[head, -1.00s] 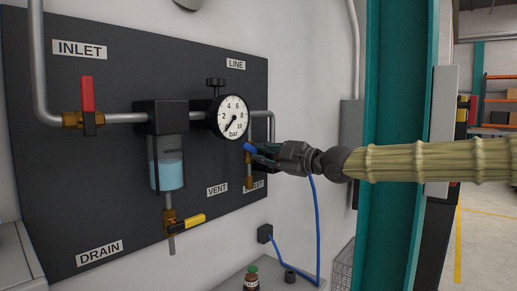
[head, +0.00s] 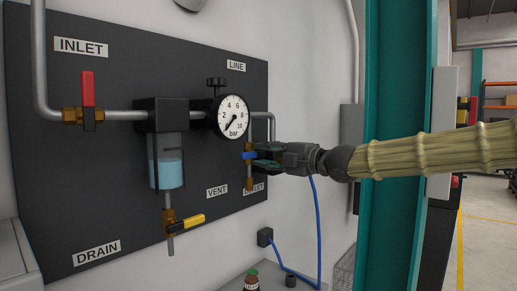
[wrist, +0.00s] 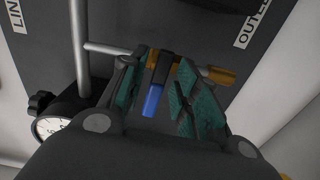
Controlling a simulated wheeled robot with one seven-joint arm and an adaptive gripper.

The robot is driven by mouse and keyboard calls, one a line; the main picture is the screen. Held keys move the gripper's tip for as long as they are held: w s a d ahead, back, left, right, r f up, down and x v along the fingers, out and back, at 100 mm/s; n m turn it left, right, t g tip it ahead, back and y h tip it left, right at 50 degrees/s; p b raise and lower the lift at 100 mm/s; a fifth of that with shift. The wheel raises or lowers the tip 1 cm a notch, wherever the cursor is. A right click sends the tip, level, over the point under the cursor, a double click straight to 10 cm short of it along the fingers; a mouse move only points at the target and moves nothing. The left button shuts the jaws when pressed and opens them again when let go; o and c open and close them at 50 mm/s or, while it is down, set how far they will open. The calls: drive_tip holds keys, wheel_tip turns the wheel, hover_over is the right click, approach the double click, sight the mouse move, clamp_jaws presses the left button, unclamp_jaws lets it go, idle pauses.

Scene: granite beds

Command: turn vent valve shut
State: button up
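The small valve with a blue handle (head: 249,155) sits on the vertical pipe right of the gauge, near the VENT label (head: 217,191) and the OUTLET label. Its handle points sideways, across that pipe. In the wrist view the blue handle (wrist: 152,101) lies between the two green-padded fingers, with its brass body (wrist: 218,75) beyond. My gripper (head: 263,156) is open around the handle. A gap shows between the handle and the right finger; the left finger is close, and I cannot tell if it touches. Fingers partly hide the valve in the head view.
The gauge (head: 234,116) is close left of my gripper. A red-handled valve (head: 87,98) and a yellow-handled drain valve (head: 189,222) are farther left. A blue hose (head: 318,230) hangs below the gripper. A teal column (head: 396,145) stands behind my arm.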

drive_tip(key=shift+p+v, duration=0.45)
drive_tip(key=shift+v, duration=2.1)
